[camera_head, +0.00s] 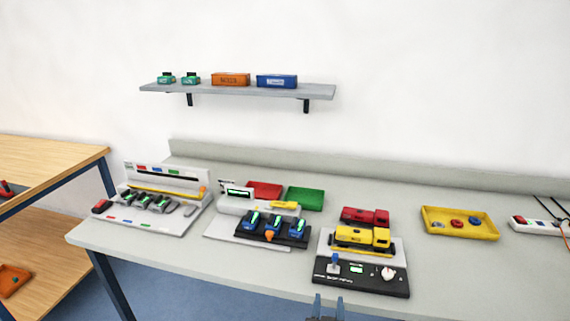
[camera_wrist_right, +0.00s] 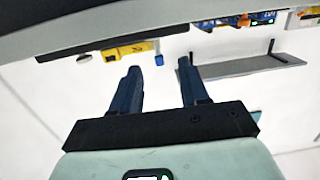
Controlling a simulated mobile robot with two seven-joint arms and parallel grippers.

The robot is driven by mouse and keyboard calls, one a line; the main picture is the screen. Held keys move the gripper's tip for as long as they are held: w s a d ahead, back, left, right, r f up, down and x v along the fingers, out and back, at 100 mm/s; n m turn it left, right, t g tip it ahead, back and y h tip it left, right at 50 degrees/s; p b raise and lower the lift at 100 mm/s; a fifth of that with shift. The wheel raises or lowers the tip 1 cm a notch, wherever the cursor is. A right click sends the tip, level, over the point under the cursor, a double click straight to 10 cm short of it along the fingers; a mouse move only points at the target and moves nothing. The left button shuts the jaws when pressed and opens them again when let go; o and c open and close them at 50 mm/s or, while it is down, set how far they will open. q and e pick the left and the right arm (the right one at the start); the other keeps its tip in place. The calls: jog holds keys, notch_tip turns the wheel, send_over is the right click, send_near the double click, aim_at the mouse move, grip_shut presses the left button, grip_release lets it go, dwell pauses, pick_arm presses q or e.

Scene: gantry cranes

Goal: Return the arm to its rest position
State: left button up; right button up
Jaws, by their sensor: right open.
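My right gripper (camera_head: 328,306) shows at the bottom edge of the head view, with only its blue fingertips in frame. It is in front of the table's front edge, just below the black control panel (camera_head: 360,277). In the right wrist view its two dark blue fingers (camera_wrist_right: 160,88) stand apart with nothing between them. The wrist view appears upside down, with the wall and shelf showing beyond the fingers. My left gripper is not in the head view.
The grey table (camera_head: 480,275) carries a yellow toy truck (camera_head: 362,238), a red truck (camera_head: 365,215), a yellow tray (camera_head: 460,222), a red tray (camera_head: 264,189), a green tray (camera_head: 305,198) and a power strip (camera_head: 540,226). A wall shelf (camera_head: 240,90) holds small boxes. A wooden table (camera_head: 50,160) stands left.

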jog(key=s+d+f+g+y+p, duration=0.1)
jog(key=s+f+g+y+p, duration=0.25)
jog(key=f, duration=0.75)
jog(key=s+d+f+g+y+p, duration=0.15)
jog(key=s+f+g, duration=0.4)
jog(key=f, duration=0.55)
jog(key=s+a+f+g+y+p, duration=0.1)
jog(key=s+f+g+p, duration=0.1)
jog(key=s, duration=1)
jog(key=s+a+f+m+g+y+p, duration=0.1)
jog(key=s+f+g, duration=0.4)
jog(key=s, duration=0.6)
jog(key=shift+s+a+f+g+p, duration=0.2)
jog(key=shift+s+a+g+p, duration=0.15)
jog(key=shift+g+p, duration=0.45)
jog(key=shift+d, duration=0.1)
